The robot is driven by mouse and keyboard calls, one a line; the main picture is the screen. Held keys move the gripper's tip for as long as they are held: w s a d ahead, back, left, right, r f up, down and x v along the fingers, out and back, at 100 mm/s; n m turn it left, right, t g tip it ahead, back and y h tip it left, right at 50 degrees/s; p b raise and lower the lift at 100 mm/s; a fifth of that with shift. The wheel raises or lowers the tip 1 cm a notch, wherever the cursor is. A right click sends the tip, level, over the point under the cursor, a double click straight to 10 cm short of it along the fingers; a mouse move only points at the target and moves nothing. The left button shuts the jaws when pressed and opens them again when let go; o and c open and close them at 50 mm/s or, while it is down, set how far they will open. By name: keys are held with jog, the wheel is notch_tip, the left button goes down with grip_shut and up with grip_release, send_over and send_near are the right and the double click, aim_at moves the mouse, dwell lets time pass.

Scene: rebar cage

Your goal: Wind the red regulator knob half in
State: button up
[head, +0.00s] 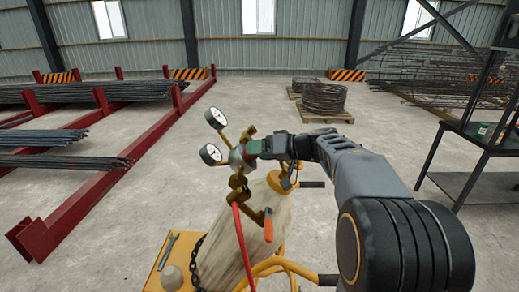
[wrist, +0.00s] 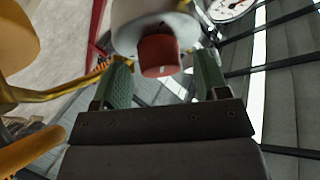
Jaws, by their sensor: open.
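The red regulator knob (wrist: 159,56) shows at the top middle of the wrist view, on a pale round regulator body (wrist: 150,22). My gripper (wrist: 163,68) is open, with one green finger on each side of the knob and a gap on both sides. The knob's near end reaches between the fingertips. In the head view my gripper (head: 254,148) is at the brass regulator (head: 238,181), from the right. The knob is mostly hidden there by the fingers. Two round gauges (head: 215,118) (head: 210,154) stand left of the gripper. The regulator sits atop a dusty cylinder (head: 222,245).
A red hose (head: 241,240) hangs from the regulator, beside an orange-tipped brass part (head: 268,225). A yellow cart (head: 165,262) with a chain holds the cylinder. Red rebar racks (head: 110,180) stand left, a dark table (head: 478,150) right. Open floor lies behind.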

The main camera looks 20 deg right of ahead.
jog(key=shift+a, duration=0.15)
jog(key=c, duration=0.9)
